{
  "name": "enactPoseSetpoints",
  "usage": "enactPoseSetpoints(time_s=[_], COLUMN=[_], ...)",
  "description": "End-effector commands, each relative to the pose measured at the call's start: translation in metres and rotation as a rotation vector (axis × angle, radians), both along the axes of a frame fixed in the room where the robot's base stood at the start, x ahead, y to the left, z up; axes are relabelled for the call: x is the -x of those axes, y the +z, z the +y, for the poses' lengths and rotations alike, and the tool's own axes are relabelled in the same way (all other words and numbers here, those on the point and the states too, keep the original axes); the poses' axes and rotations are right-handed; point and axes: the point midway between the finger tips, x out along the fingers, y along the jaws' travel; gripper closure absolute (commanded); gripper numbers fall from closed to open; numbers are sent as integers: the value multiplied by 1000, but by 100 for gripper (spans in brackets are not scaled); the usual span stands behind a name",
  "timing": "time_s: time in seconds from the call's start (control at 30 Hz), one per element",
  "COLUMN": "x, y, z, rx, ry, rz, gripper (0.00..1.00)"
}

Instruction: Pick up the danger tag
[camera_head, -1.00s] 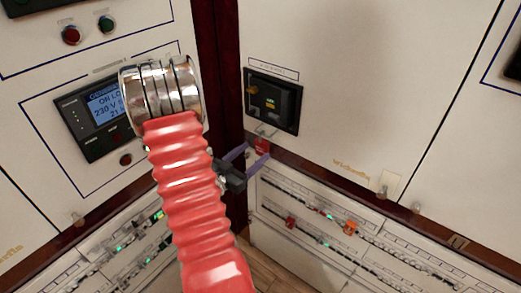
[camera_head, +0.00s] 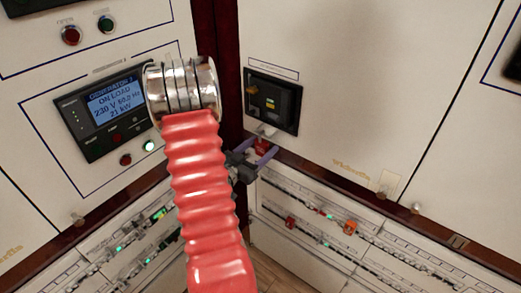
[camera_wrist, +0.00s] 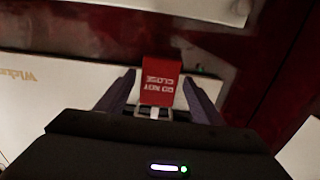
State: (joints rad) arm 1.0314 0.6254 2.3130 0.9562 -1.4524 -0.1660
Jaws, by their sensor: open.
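The danger tag (camera_wrist: 160,82) is a small red tag with white lettering, upside down in the wrist view. There it shows between the two fingers of my gripper (camera_wrist: 160,98), which are apart on either side of it. In the head view the red tag (camera_head: 263,145) hangs below the dark breaker on the right cabinet, and my gripper (camera_head: 257,152) is around it with its purple-grey fingers spread. Whether either finger touches the tag is not clear. A white piece shows at the tag's end nearest the gripper body.
The dark breaker unit (camera_head: 271,101) is just above the gripper. Breaker rows with red and orange pieces (camera_head: 350,227) run below right. A generator panel with a lit display (camera_head: 110,103) stands left. A dark red corner post (camera_head: 215,45) separates the cabinets.

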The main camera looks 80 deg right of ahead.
Motion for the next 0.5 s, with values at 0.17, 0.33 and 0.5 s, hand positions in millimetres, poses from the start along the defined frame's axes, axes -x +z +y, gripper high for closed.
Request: enactPoseSetpoints(time_s=[0.17, 0.33, 0.5], x=[0, 0, 0], y=[0, 0, 0], z=[0, 0, 0], rx=[0, 0, 0], ry=[0, 0, 0], rz=[0, 0, 0], gripper=[45, 57, 69])
